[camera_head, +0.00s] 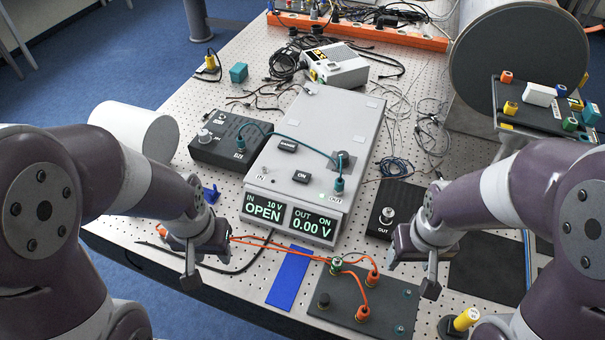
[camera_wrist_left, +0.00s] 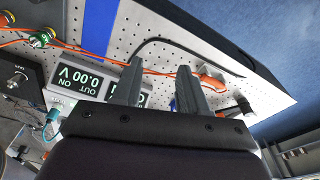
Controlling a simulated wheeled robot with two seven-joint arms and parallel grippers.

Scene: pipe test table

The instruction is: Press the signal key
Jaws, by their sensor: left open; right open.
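Two black boxes with a round metal knob could be the signal key; I cannot tell which is meant. One box (camera_head: 387,211), marked OUT, stands right of the grey meter (camera_head: 318,150). The other box (camera_head: 228,140) stands to the meter's left. The meter's screens (camera_head: 290,217) read IN 10 V OPEN and OUT ON 0.00 V. My left gripper (camera_head: 195,262) is open and empty in front of the meter's left side; its fingers show in the left wrist view (camera_wrist_left: 160,82). My right gripper (camera_head: 420,272) is open, just in front of the OUT box, apparently touching nothing.
A dark plate (camera_head: 345,310) with orange leads and a blue strip (camera_head: 290,277) lie at the front. A large grey cylinder (camera_head: 520,60) and a raised tray (camera_head: 535,110) stand at the right. Loose cables (camera_head: 425,125) lie behind the OUT box.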

